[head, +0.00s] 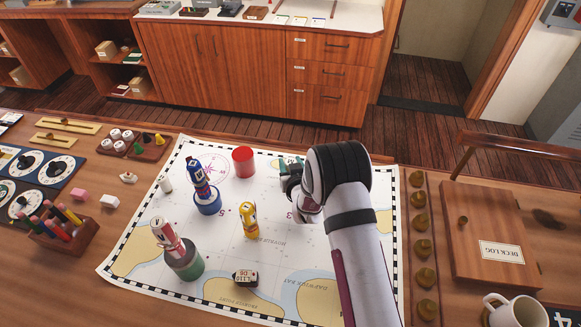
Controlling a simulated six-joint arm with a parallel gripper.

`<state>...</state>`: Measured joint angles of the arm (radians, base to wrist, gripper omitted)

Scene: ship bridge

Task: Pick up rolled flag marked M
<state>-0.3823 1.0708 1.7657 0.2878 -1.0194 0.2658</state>
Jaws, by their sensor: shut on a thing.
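My gripper (292,185) is over the chart, right of the red cup, mostly hidden behind my own wrist. A blue rolled flag (199,180) stands in a blue cup (207,205), left of my gripper. A red-and-white roll (167,234) leans in a green-and-grey cup (186,263). A yellow roll (249,221) stands on the chart, between these and my arm. No letter M can be read on any roll.
An open-topped red cup (243,161) stands at the chart's back. A small marked block (245,279) lies near its front. A pencil box (64,227) is at left; a deck log box (490,235) and mug (514,310) are at right. The chart's front middle is mostly clear.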

